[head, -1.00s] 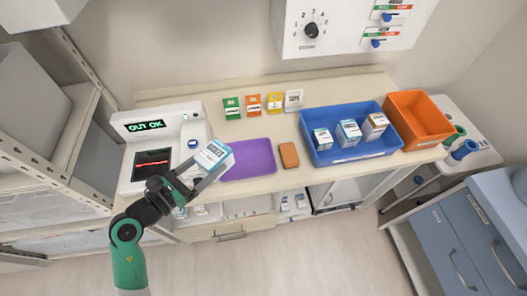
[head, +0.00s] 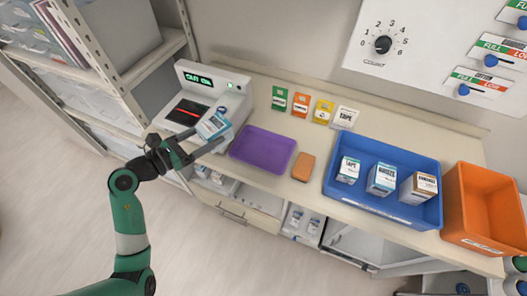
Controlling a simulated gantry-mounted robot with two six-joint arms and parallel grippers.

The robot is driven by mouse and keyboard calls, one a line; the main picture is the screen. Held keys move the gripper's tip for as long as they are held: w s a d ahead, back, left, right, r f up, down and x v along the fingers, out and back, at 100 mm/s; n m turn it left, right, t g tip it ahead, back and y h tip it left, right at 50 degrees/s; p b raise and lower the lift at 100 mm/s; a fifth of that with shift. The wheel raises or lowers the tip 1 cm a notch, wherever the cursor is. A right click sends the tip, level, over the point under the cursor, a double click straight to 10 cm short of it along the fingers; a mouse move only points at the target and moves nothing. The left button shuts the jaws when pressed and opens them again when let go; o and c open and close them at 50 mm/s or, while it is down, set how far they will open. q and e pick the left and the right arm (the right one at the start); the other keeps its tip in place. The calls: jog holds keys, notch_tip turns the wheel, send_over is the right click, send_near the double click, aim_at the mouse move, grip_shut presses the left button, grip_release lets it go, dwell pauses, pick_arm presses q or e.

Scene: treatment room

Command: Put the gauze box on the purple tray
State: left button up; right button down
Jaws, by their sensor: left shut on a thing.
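My left gripper (head: 205,142) is shut on a white and blue box, the gauze box (head: 213,125). It holds the box tilted and raised, just left of the purple tray in the picture and in front of the scanner's right side. The purple tray (head: 263,149) lies flat and empty on the counter. Another white and blue box marked gauze (head: 381,179) stands in the blue bin (head: 377,207), between a tape box (head: 348,170) and a brown and white box (head: 418,188). My right gripper is not in view.
A scanner (head: 190,91) reading "OUT OK" stands left of the tray. Several small packets, including a green one (head: 279,98), line the back. An orange-brown block (head: 304,167) lies right of the tray. An orange bin (head: 484,206) stands far right.

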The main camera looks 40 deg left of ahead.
pick_arm(q)
jog(key=w+d+f+b, duration=0.2)
jog(key=w+f, duration=0.1)
jog(key=w, duration=0.1)
jog(key=w+d+f+b, duration=0.1)
jog(key=w+f+b, duration=0.1)
jog(key=w+f, duration=0.1)
jog(key=w+d+f+b, duration=0.2)
jog(key=w+f, duration=0.1)
jog(key=w, duration=0.1)
jog(key=shift+w+d, duration=0.3)
jog(key=shift+w, duration=0.35)
jog(key=f+b, duration=0.2)
jog(key=f, duration=0.1)
jog(key=f+b, duration=0.1)
jog(key=shift+w+d+f, duration=0.25)
jog(key=shift+w, duration=0.15)
jog(key=shift+s+r, duration=0.1)
jog(key=shift+r, duration=0.1)
jog(key=shift+f, duration=0.15)
jog(key=o, duration=1.5)
